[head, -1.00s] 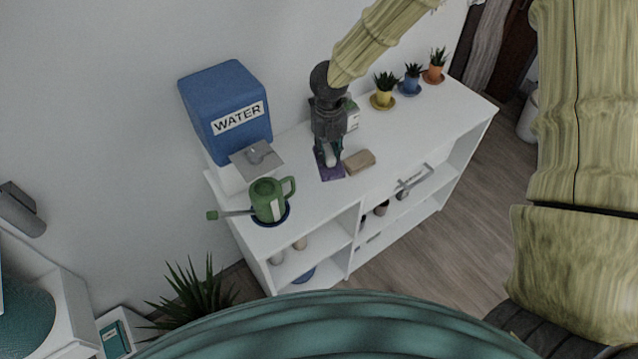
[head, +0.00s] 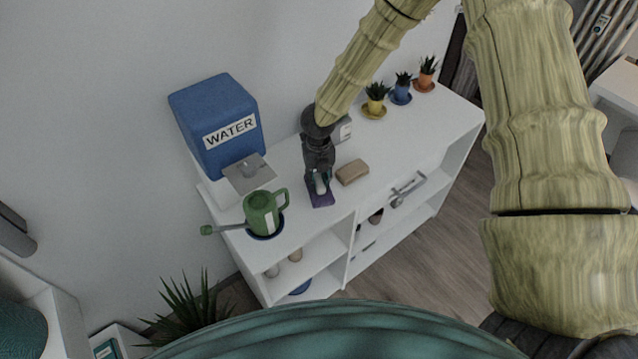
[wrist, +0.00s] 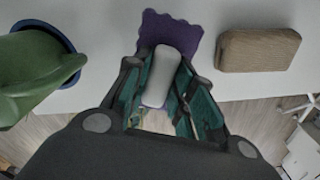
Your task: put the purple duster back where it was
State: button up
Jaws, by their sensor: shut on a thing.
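The purple duster shows as a purple scalloped pad (head: 320,198) with a grey-white handle (head: 319,183), on or just above the white desk top; I cannot tell whether it touches. In the wrist view the purple pad (wrist: 172,30) lies beyond the pale handle (wrist: 161,76), which is between the fingers. My gripper (head: 317,178) is shut on the handle from above; it also shows in the wrist view (wrist: 160,95). The fingers hide part of the handle.
A tan block (head: 352,172) lies close to the right of the duster. A green watering can (head: 262,213) in a blue saucer stands to the left. A blue water container (head: 217,120) is behind left. Potted plants (head: 376,98) line the back right. The desk front edge is near.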

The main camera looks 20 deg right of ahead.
aim_at(319, 180)
jog(key=shift+f+p, duration=0.35)
jog(key=shift+f, duration=1.05)
jog(key=o, duration=0.9)
notch_tip(319, 180, up, 12)
jog(key=b, duration=0.3)
